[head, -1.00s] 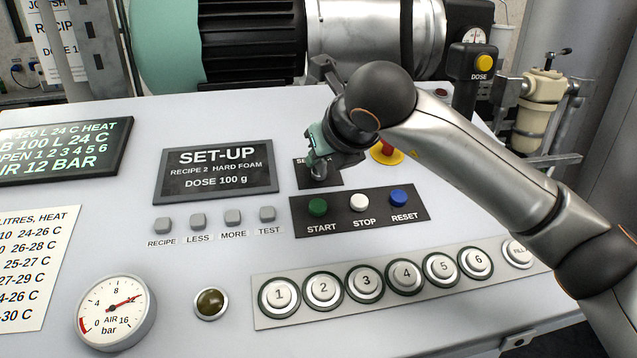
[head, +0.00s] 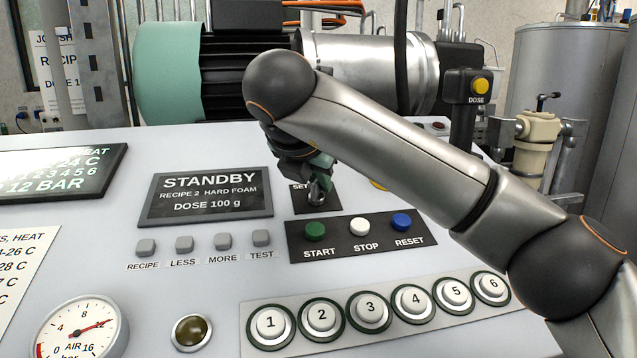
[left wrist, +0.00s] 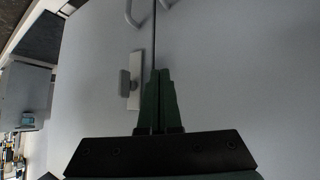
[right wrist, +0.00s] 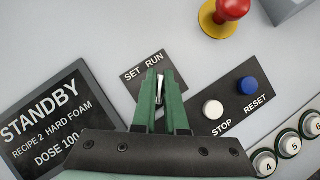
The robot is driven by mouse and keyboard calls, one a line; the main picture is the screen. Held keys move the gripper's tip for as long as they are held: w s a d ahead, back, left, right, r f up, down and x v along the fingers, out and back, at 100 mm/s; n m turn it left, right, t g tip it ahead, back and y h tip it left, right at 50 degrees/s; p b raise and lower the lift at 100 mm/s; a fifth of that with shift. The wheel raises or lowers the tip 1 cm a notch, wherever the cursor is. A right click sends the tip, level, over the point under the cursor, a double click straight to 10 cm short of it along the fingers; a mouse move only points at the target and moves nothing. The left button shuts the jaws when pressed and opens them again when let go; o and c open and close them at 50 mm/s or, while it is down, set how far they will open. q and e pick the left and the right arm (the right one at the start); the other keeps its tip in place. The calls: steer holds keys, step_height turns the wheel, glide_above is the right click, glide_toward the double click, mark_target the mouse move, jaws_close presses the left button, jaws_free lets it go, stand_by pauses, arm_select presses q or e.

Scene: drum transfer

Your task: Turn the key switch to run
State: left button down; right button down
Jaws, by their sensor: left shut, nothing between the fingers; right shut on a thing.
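The key switch sits on a small black plate marked SET and RUN; the plate (right wrist: 134,82) shows in the right wrist view and partly in the head view (head: 301,203). My right gripper (right wrist: 162,84) is shut on the metal key (right wrist: 161,88), over the plate just below the RUN label. In the head view my right gripper (head: 318,178) reaches down to the switch, and my arm hides part of it. The display (head: 207,196) reads STANDBY, RECIPE 2 HARD FOAM, DOSE 100 g. My left gripper (left wrist: 160,80) is shut and empty before a plain grey surface.
The green START button (head: 315,230), white STOP button (head: 366,225) and blue RESET button (head: 402,222) lie just below the switch. A red emergency knob on a yellow base (right wrist: 228,10) stands nearby. Numbered buttons (head: 370,308) line the panel's front.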

steer(key=shift+s+f+m+g+h, duration=0.1)
steer(key=shift+f+m+g+h, duration=0.25)
steer(key=shift+m, duration=0.35)
steer(key=shift+r+m, duration=0.1)
steer(key=shift+m, duration=0.2)
steer(key=c, duration=1)
jaws_free()
steer(key=shift+o, duration=0.2)
steer(key=shift+r, duration=0.15)
